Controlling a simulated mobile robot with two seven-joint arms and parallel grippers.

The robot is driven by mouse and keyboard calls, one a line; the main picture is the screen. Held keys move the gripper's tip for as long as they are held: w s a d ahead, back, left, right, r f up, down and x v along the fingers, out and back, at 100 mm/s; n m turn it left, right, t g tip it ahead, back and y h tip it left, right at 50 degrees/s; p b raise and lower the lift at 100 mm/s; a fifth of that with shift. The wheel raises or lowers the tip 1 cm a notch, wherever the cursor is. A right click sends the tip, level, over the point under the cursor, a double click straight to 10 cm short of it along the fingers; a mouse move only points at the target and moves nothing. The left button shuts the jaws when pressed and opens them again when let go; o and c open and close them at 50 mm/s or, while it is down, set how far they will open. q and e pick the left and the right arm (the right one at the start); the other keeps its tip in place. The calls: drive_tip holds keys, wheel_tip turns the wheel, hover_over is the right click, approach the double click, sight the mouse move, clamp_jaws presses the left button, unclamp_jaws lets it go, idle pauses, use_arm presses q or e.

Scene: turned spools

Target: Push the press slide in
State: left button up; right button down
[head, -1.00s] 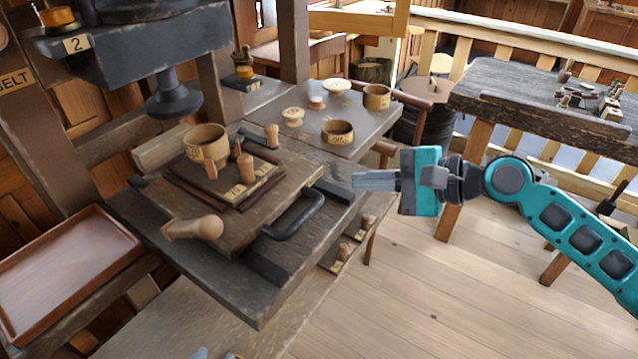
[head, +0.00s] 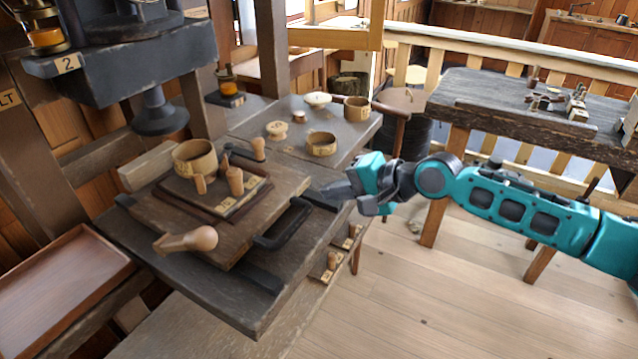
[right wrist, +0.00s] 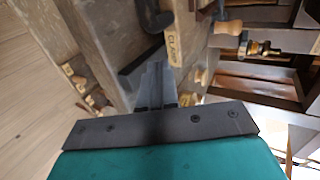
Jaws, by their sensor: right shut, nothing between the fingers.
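The press slide (head: 236,249) is a thick wooden board on a dark bench (head: 215,298), below the press head. A black bow handle (head: 281,236) is on its right-hand edge. A board on the slide carries a wooden cup (head: 194,157) and small turned pegs (head: 235,181). My right gripper (head: 326,191) is shut and empty, just right of the handle's far end; I cannot tell whether it touches. In the right wrist view its fingers (right wrist: 156,88) point toward the black handle (right wrist: 152,17). My left gripper is out of view.
A wooden knob handle (head: 188,239) sticks out at the slide's front. Behind stand a cup (head: 321,144) and several turned pieces. A tray (head: 62,270) is at left, another workbench (head: 530,110) at right. The floor between is open.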

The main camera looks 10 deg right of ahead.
sight(272, 171)
drive_tip(key=shift+w+a+r, duration=0.1)
drive_tip(key=shift+w+a, duration=0.45)
drive_tip(key=shift+a, duration=0.2)
drive_tip(key=shift+w+a, duration=0.5)
drive_tip(key=shift+a, duration=0.2)
drive_tip(key=w+a, duration=0.1)
drive_tip(key=a, duration=0.1)
drive_tip(key=w+a, duration=0.4)
drive_tip(key=a, duration=0.1)
drive_tip(key=shift+r, duration=0.2)
